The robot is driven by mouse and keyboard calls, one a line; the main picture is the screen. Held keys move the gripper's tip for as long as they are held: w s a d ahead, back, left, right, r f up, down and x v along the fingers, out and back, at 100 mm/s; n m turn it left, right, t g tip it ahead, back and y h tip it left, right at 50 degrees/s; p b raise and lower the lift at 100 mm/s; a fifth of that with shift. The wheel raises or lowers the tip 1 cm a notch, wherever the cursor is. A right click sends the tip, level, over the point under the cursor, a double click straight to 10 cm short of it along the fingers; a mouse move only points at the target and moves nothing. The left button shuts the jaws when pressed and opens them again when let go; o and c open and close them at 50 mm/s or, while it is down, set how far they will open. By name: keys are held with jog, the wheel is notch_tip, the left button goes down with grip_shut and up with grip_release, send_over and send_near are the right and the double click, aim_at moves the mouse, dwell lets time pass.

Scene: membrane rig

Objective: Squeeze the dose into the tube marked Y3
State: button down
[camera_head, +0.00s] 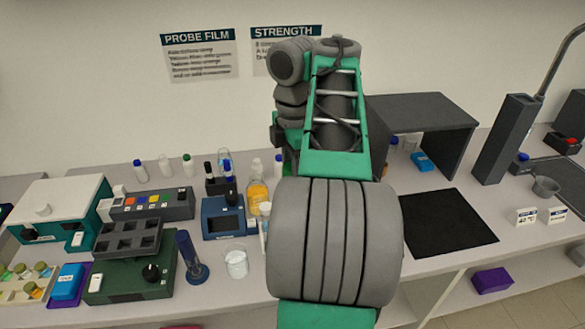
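My arm fills the middle of the head view, and its links hide part of the bench behind them. My gripper is not in view. No tube with a readable Y3 mark shows. A dark grey rack (130,238) with several square wells sits on top of a dark green device at the left. A grey block (152,204) with a row of coloured squares stands behind it. I cannot tell whether either holds the tube. No dropper or dose can be made out clearly.
A blue device (222,218), a glass beaker (236,263), a dark blue upright cylinder (190,258) and an orange bottle (258,196) stand left of my arm. A black mat (440,222) lies clear at the right, before a dark grey shelter (425,112).

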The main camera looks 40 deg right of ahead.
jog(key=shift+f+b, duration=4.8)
jog(key=shift+b, duration=0.05)
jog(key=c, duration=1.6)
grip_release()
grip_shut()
